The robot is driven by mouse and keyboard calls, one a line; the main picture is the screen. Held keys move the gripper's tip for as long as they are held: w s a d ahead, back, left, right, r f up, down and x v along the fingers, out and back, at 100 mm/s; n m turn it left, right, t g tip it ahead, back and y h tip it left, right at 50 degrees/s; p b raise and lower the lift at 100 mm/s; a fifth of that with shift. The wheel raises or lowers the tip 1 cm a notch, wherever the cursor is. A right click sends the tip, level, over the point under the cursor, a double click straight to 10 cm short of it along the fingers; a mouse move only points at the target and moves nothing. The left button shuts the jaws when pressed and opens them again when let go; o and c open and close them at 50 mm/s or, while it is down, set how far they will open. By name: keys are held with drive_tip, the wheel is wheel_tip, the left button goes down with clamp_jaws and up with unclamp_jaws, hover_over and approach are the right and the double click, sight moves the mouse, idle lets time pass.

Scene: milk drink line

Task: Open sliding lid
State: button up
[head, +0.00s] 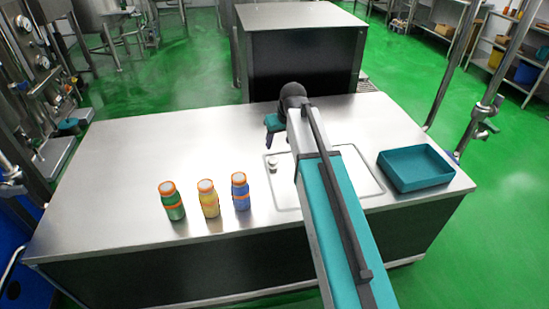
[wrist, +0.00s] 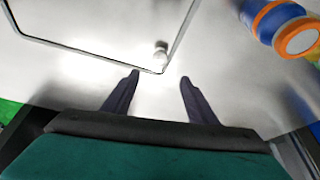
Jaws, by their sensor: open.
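The sliding lid (head: 286,188) is a flat metal panel with a rounded outline, set in the tabletop right of the middle; my arm hides part of it. It lies flush and looks closed. A small pale knob (head: 272,166) stands near its left edge. In the wrist view the lid (wrist: 95,25) fills the upper left, with the knob (wrist: 160,54) by its corner. My gripper (head: 269,141) is above the table, behind the knob in the head view. In the wrist view my gripper (wrist: 159,77) is open and empty, with the knob just beyond the gap between its fingertips.
Three bottles, green (head: 173,206), yellow (head: 209,204) and blue (head: 241,196), stand left of the lid. The blue bottle (wrist: 268,18) is close in the wrist view's upper right. An open teal tray (head: 416,180) stands right of the lid. The table's left part is clear.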

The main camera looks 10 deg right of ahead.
sight(273, 160)
drive_tip(key=shift+p+x, duration=0.75)
drive_tip(key=shift+x, duration=5.85)
clamp_jaws()
